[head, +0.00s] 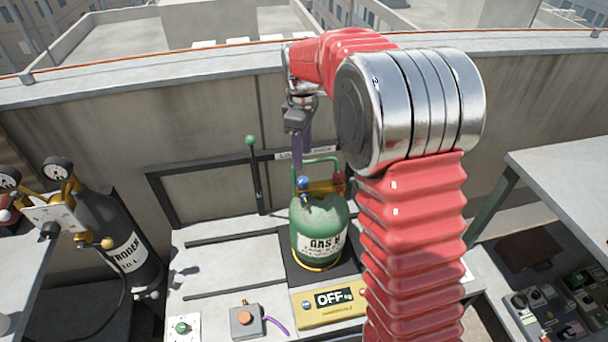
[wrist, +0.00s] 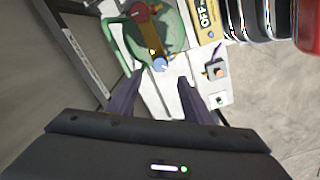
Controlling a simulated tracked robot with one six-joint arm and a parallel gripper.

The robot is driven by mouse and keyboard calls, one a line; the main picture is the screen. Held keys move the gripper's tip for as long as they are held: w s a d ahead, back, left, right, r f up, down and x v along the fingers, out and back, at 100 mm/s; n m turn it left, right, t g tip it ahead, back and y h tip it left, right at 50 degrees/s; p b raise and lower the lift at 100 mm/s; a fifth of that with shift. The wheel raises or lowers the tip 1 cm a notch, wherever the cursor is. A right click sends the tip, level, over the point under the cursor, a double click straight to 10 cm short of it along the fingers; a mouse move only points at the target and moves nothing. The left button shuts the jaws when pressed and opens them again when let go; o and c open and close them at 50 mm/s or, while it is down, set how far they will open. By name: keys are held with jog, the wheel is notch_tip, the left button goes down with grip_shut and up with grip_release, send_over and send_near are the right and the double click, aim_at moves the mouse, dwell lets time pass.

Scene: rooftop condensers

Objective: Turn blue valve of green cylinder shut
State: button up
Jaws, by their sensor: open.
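The green cylinder (head: 318,228), lettered GAS, stands upright on a dark pad on the bench. Its blue valve (head: 303,182) is a small knob at the left of a brass fitting (head: 322,187) on top; a red knob (head: 338,178) is at the right. In the wrist view the blue valve (wrist: 160,65) shows just beyond the fingertips, between their lines. My gripper (head: 300,160) points down above the blue valve, its purple fingers apart. In the wrist view my gripper (wrist: 160,80) is open with nothing between the fingers. The exact gap to the valve cannot be told.
A green guard loop (head: 318,161) rises around the cylinder top. A yellow box reading OFF (head: 330,298) lies in front. A green-tipped lever (head: 254,170) stands behind left. A dark nitrogen cylinder (head: 122,240) with gauges is at left. The bench left of the green cylinder is mostly clear.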

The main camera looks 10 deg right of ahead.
aim_at(302, 179)
notch_tip(302, 179, down, 9)
dwell(0.4)
jog(key=shift+c, duration=0.3)
